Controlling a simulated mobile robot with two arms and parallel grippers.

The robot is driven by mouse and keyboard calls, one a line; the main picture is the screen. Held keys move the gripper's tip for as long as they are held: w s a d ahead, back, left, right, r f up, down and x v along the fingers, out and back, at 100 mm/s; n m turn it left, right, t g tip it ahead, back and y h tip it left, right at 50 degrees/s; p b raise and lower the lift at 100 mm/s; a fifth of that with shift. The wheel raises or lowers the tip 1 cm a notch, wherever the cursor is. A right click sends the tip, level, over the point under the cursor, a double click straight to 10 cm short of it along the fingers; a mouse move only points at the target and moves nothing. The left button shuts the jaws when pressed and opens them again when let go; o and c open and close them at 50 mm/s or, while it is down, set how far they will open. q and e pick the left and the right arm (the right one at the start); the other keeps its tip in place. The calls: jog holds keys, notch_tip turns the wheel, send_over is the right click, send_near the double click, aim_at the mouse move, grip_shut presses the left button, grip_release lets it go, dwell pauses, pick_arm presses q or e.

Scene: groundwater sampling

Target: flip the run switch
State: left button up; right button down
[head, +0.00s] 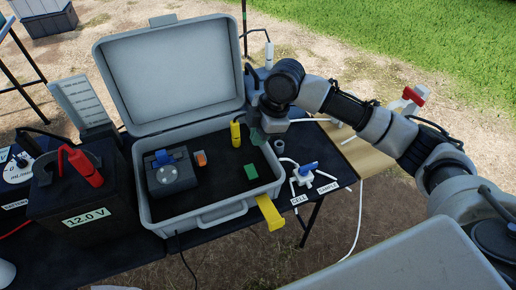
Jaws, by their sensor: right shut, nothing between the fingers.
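The open grey case (222,214) stands on the dark table. A black pump unit (171,180) with a dial and a blue part on top sits inside it at the left. A small orange piece (201,158) beside the unit may be the run switch; its position is too small to read. My right gripper (268,124) is shut and empty at the case's back right corner, to the right of the orange piece and apart from it. Its fingertips are hard to make out. My left gripper is not in view.
A yellow cylinder (236,134) and a green piece (250,172) are in the case. The raised lid (170,75) stands behind. A 12.0 V battery (83,190) with a red clamp is left. A blue-handled valve (308,169) with tubing is right.

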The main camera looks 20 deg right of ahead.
jog(key=d+r, duration=0.1)
send_near(249, 168)
jog(key=x, duration=0.6)
jog(key=shift+a+r, duration=0.1)
jog(key=shift+a, duration=0.15)
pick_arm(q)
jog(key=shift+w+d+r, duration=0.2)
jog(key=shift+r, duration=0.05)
pick_arm(e)
jog(key=shift+w+f, duration=0.1)
jog(key=shift+f, duration=0.45)
pick_arm(q)
jog(key=shift+p, duration=0.3)
pick_arm(e)
jog(key=shift+w+f+g, duration=0.15)
jog(key=shift+g, duration=0.15)
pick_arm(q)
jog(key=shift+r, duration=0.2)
pick_arm(e)
jog(key=shift+f, duration=0.2)
pick_arm(q)
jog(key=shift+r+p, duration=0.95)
jog(key=shift+p, duration=0.15)
pick_arm(e)
jog(key=shift+s+r, duration=0.2)
jog(key=shift+s, duration=0.6)
